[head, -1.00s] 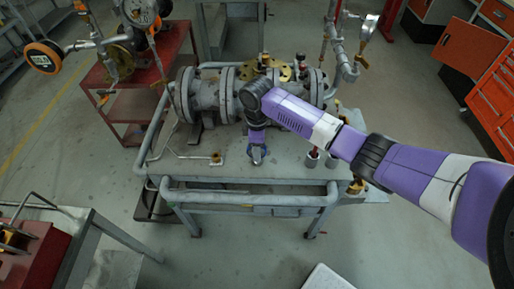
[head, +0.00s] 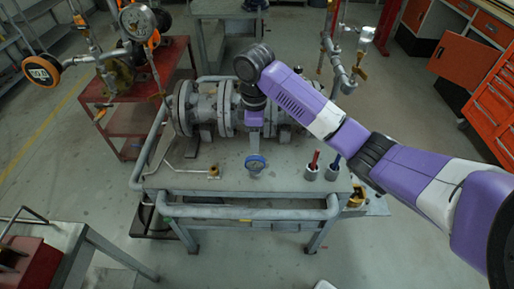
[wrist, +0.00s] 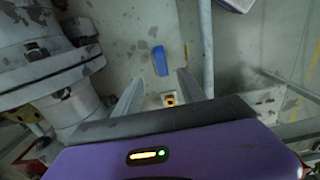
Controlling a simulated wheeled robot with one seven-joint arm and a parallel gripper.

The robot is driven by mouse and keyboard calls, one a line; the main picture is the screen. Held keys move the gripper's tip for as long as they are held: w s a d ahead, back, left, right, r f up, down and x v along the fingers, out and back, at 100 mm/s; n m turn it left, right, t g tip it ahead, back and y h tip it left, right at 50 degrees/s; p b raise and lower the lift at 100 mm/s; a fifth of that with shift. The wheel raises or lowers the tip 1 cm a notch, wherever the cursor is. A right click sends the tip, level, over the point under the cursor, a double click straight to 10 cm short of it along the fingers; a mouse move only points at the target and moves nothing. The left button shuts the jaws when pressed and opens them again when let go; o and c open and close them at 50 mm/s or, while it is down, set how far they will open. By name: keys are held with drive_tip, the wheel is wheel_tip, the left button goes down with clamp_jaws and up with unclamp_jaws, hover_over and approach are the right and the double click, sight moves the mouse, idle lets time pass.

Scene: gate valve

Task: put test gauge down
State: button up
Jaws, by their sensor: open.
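The test gauge (head: 256,163), with a blue rim and pale dial, rests on the grey bench top (head: 215,180) near its front edge. In the wrist view it shows as a blue shape (wrist: 160,60) just beyond the fingertips. My gripper (wrist: 161,74) is open, with one finger on each side of the view and nothing between them. In the head view my gripper (head: 254,128) is above and behind the gauge, apart from it, in front of the flanged valve body (head: 205,108). My arm covers part of the valve.
A bent pipe with a brass fitting (head: 213,172) lies left. A rail (head: 245,213) runs along the front. A red cart (head: 125,90) stands at the left.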

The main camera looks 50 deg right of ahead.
drive_tip(key=shift+r, duration=0.2)
drive_tip(key=w+a+f+m+t+y, duration=0.1)
drive_tip(key=w+a+f+t+y, duration=0.1)
drive_tip(key=a, duration=0.7)
drive_tip(key=w+a+f+m+t+y, duration=0.1)
drive_tip(key=w+a+t, duration=0.15)
drive_tip(key=a, duration=0.65)
drive_tip(key=w+a+f+m+t+y, duration=0.1)
drive_tip(key=a+f+t+y, duration=0.15)
drive_tip(key=a, duration=0.75)
drive_tip(key=s+a+m+t, duration=0.3)
drive_tip(key=s+a, duration=0.1)
drive_tip(key=a, duration=0.1)
drive_tip(key=s+d+m+t+h, duration=0.3)
drive_tip(key=s+m+h, duration=0.15)
drive_tip(key=s, duration=1.45)
drive_tip(key=s+d+r+n+t, duration=0.1)
drive_tip(key=s+d+r, duration=0.2)
drive_tip(key=s+r, duration=0.2)
drive_tip(key=s+d+r+n+t+h, duration=0.1)
drive_tip(key=s+d+r, duration=0.3)
drive_tip(key=s, duration=0.5)
drive_tip(key=shift+d+r+n, duration=0.25)
drive_tip(key=shift+r+n, duration=0.2)
drive_tip(key=shift+r, duration=0.35)
